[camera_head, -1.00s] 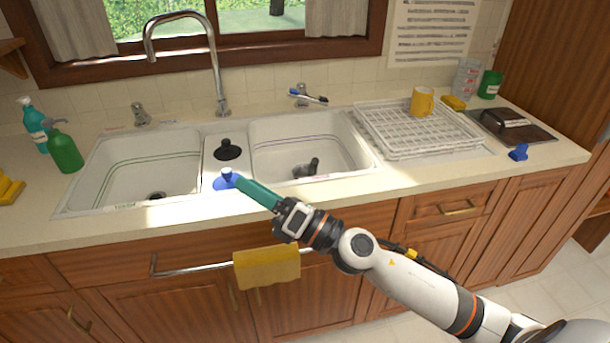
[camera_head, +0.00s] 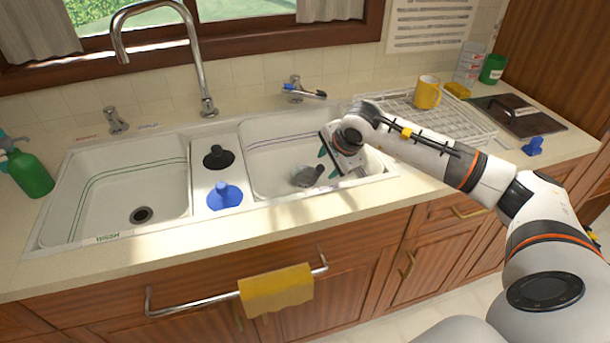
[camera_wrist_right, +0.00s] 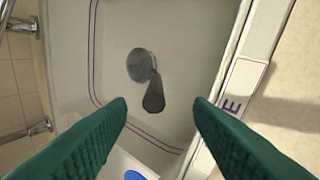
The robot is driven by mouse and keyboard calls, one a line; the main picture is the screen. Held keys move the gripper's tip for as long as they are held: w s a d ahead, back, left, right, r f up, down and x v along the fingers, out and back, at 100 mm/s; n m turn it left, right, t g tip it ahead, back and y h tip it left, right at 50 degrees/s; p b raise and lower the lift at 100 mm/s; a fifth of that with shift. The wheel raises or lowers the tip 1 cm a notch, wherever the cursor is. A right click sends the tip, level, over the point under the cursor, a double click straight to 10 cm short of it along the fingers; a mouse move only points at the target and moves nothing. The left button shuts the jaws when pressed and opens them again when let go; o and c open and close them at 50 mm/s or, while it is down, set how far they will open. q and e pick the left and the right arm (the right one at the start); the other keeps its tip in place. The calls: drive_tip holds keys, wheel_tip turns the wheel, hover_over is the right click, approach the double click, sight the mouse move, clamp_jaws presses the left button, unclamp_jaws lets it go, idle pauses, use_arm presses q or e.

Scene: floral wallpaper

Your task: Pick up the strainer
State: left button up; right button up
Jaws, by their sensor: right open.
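The strainer (camera_head: 306,177), a grey metal disc with a dark stubby handle, lies in the right sink basin (camera_head: 262,160). In the right wrist view the strainer (camera_wrist_right: 153,92) is beyond the fingertips, between them and apart from both. My right gripper (camera_head: 327,163) is over the right basin, pointing down into it beside the strainer. Its green fingers (camera_wrist_right: 160,102) are spread with nothing between them. My left gripper is not in view.
A black stopper (camera_head: 218,157) and a blue stopper (camera_head: 224,196) stand on the divider between the basins. The left basin (camera_head: 110,198) is empty. A faucet (camera_head: 197,60) rises behind. A white dish rack (camera_head: 440,120) with a yellow mug (camera_head: 427,92) stands right of the basin.

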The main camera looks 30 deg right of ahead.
sight(317, 179)
drive_tip(key=x, duration=0.2)
drive_tip(key=shift+w+f, duration=0.2)
drive_tip(key=shift+f, duration=0.05)
drive_tip(key=x, duration=0.1)
drive_tip(key=p+x, duration=0.1)
drive_tip(key=x, duration=0.1)
drive_tip(key=p+x, duration=0.1)
drive_tip(key=shift+w+a+f, duration=0.2)
drive_tip(key=shift+w+a, duration=0.05)
drive_tip(key=shift+w, duration=0.15)
drive_tip(key=shift+w+f, duration=0.2)
drive_tip(key=shift+f, duration=0.3)
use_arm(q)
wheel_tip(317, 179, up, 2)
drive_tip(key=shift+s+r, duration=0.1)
use_arm(e)
clamp_jaws()
